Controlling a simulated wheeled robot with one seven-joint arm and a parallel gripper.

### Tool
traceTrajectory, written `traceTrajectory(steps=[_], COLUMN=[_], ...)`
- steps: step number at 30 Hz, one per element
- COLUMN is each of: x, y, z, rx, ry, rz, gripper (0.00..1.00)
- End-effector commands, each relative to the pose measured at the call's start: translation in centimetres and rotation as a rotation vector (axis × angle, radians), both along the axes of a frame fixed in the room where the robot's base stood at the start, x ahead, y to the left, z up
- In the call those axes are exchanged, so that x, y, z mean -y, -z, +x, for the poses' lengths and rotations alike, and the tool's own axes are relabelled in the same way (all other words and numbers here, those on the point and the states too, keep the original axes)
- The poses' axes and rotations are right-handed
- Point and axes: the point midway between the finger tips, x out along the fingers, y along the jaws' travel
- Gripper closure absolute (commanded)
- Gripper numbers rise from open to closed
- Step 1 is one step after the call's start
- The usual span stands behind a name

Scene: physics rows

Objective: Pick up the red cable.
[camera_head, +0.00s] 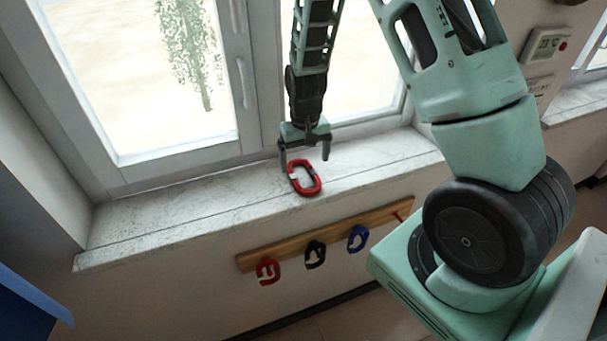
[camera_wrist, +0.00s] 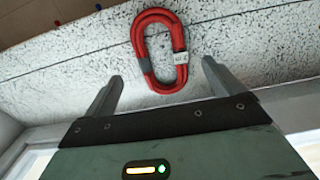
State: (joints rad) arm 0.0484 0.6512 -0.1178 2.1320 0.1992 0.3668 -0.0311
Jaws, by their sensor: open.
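A red cable (camera_head: 317,187), coiled into an oval loop with a pale tag and a grey band, lies on the white windowsill (camera_head: 160,215). In the wrist view the red cable (camera_wrist: 178,40) sits just beyond the fingertips, near the middle. My gripper (camera_head: 305,158) is open above the sill at the cable, one finger to each side of it. I cannot tell the exact height of the fingertips above the sill.
Below the sill, a wooden rail (camera_head: 335,232) on the wall carries a red coil (camera_head: 267,271), a black coil (camera_head: 315,254) and a blue coil (camera_head: 357,238). The window stands close behind my gripper. The sill is clear to the left and right of the cable.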

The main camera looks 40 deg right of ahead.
Motion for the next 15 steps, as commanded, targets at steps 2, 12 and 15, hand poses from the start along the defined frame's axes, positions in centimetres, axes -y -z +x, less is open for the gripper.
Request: traceTrajectory(steps=[2, 12, 15], x=[-0.1, -0.1, -0.2], y=[0.6, 4.3, 4.6], z=[0.0, 0.4, 0.4], rx=[-0.006, -0.004, -0.002], ry=[0.0, 0.0, 0.0], rz=[0.001, 0.001, 0.001], gripper=[0.08, 0.08, 0.08])
